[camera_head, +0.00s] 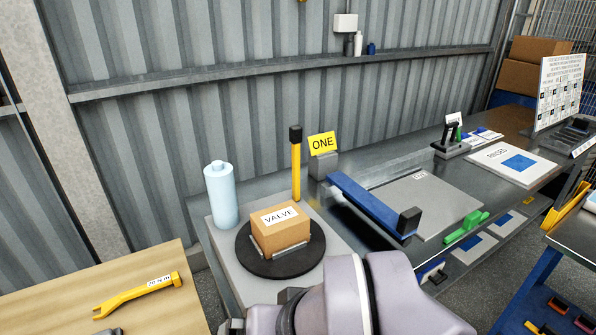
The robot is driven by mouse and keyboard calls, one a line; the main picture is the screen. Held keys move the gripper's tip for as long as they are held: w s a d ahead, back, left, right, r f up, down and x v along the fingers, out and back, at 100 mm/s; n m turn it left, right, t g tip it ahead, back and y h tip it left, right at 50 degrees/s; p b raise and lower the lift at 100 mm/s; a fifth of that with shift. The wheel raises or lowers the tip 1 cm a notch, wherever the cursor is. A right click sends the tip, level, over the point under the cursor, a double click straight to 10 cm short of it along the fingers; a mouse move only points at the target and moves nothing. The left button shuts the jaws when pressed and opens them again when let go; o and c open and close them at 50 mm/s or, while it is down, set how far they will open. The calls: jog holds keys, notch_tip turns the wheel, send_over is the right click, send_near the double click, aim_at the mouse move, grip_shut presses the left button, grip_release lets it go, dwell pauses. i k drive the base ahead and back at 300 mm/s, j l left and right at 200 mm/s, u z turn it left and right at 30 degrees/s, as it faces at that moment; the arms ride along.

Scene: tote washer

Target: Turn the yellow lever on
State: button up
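The yellow lever (296,170) stands upright with a black knob on top. My arm shows at the bottom centre, in front of the bench and apart from the lever. I cannot make out any gripper fingers in the view.
The box sits on a black round plate (248,268). A pale blue bottle (220,197) stands left of it. A blue bar with a black end (370,205) lies right of the lever. A green handle (466,227) is further right.

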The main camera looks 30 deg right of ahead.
aim_at(296, 132)
jog(key=i+l+z, duration=0.15)
jog(key=l, duration=0.25)
jog(key=i+l+z, duration=0.1)
jog(key=l, duration=0.35)
jog(key=i+l+z, duration=0.15)
jog(key=l, duration=0.2)
jog(key=i, duration=0.2)
jog(key=l+z, duration=0.05)
